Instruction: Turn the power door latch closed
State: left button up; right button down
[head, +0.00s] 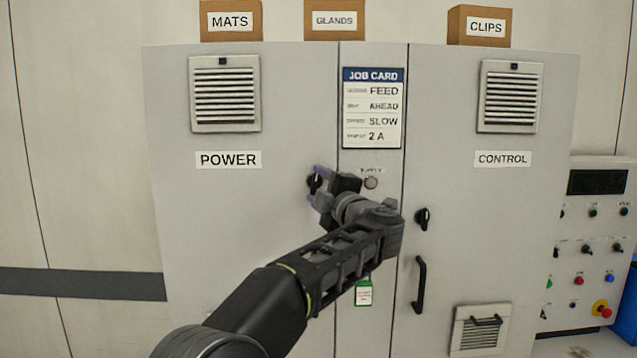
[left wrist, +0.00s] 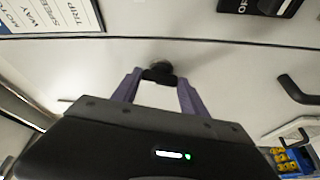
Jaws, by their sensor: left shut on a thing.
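The power door (head: 215,230) is the grey left cabinet door with the POWER label (head: 228,160). Its small black latch (head: 313,181) sits near the door's right edge. My left gripper (head: 317,185) reaches it from the lower right, and its purple fingers are shut on the latch. In the left wrist view the latch (left wrist: 159,68) shows as a dark knob between the two fingertips (left wrist: 158,80). The fingers partly hide the latch, so its exact angle is hard to tell. My right gripper is in neither view.
The control door (head: 490,200) has its own black latch (head: 423,218) and a handle (head: 419,284). A job card (head: 372,108) hangs on the middle strip, above a round supply fitting (head: 371,183). A control panel (head: 597,230) stands at the right. Boxes (head: 334,22) stand on top.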

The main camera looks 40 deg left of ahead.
pick_arm(q)
jog(key=shift+r+n+g+h+p, duration=0.1)
jog(key=shift+n+g+h+p, duration=0.25)
jog(key=shift+n, duration=0.85)
jog(key=o, duration=1.4)
jog(key=shift+s+d, duration=0.3)
jog(key=shift+d, duration=0.2)
jog(key=b+v, duration=0.2)
jog(key=v, duration=0.4)
jog(key=shift+s+d+b, duration=0.2)
jog(key=shift+d+b, duration=0.05)
jog(key=shift+b, duration=0.05)
